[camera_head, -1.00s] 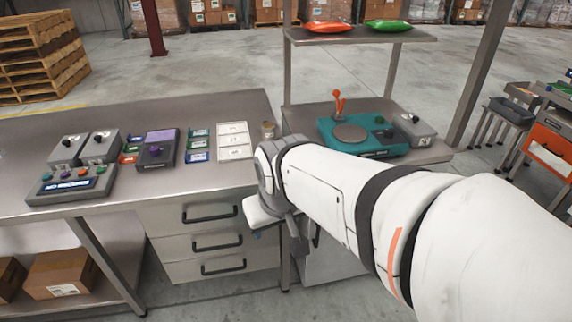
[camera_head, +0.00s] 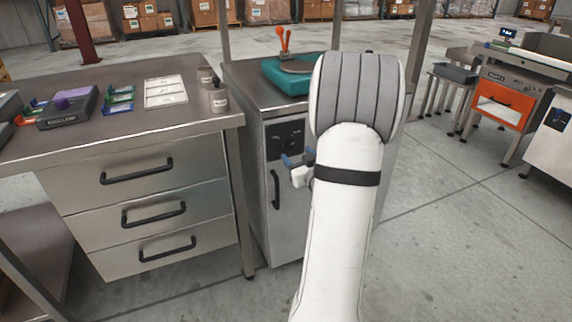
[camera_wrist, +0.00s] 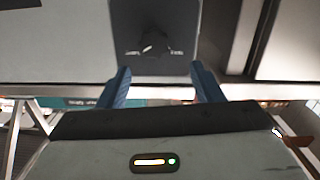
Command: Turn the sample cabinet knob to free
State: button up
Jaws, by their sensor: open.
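The sample cabinet (camera_head: 289,222) is the grey unit under the bench on the right side of the drawers. A dark plate (camera_head: 283,140) sits high on its front. In the wrist view, a dark knob (camera_wrist: 153,45) is on the plate (camera_wrist: 180,14), with small labels on both sides that I cannot read. The knob's pointer direction is unclear. My gripper (camera_head: 297,159) is in front of the plate, partly hidden behind my arm. In the wrist view, my gripper (camera_wrist: 162,84) has its blue fingers wide apart, with the knob beyond the fingertips and nothing between them.
The cabinet has a black vertical handle (camera_head: 275,189) below the plate. A teal device (camera_head: 288,78) with an orange lever stands on top. To the left is a bench with drawers (camera_head: 155,213). Open floor (camera_head: 450,240) lies to the right.

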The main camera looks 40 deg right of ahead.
aim_at(289, 146)
jog(key=shift+t, duration=0.5)
jog(key=x, duration=0.2)
jog(key=f+b+x, duration=0.1)
jog(key=x, duration=0.2)
jog(key=d+x, duration=0.1)
jog(key=x, duration=0.1)
jog(key=shift+f+b, duration=0.2)
jog(key=shift+b, duration=0.1)
jog(key=shift+c, duration=0.3)
jog(key=c, duration=0.9)
